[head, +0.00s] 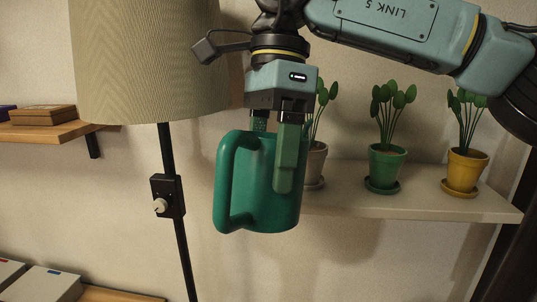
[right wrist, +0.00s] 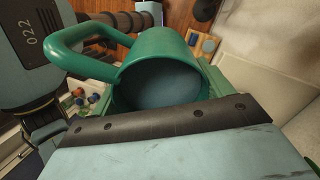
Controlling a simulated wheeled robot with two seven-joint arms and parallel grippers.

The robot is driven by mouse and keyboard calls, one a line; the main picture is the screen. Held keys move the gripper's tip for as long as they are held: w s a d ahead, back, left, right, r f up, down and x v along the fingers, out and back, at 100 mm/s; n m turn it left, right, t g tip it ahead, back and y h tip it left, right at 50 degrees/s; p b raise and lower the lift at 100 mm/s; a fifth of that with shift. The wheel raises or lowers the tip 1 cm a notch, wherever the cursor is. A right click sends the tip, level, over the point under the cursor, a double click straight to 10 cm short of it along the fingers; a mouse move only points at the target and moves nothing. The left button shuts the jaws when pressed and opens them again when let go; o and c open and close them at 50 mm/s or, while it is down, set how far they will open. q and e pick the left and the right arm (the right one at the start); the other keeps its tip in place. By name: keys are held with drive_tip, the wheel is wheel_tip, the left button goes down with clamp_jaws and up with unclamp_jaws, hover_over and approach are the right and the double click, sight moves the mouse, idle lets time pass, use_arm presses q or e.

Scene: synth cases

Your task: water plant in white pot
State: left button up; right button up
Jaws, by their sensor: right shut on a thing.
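My right gripper (head: 277,160) points down and is shut on a green jug (head: 240,190). The jug hangs upright or nearly so in front of the shelf, its big handle to the left. In the right wrist view the jug (right wrist: 155,48) shows its open mouth; its inside is smooth grey-blue, and I cannot tell whether that is water. A plant in a pale, whitish-beige pot (head: 316,165) stands on the shelf just right of and behind the jug, partly hidden by the gripper and jug. My left gripper is not in view.
On the pale shelf (head: 400,203) stand a plant in a green pot (head: 386,168) and one in a yellow pot (head: 466,172). A floor lamp (head: 150,60) with a dark pole stands close left of the jug. A wooden shelf (head: 60,132) is further left.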

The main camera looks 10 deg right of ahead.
drive_tip(key=shift+r, duration=0.45)
drive_tip(key=shift+r+g+y+p, duration=0.3)
drive_tip(key=shift+r+g+p, duration=0.1)
drive_tip(key=shift+p, duration=0.15)
drive_tip(key=shift+r, duration=0.1)
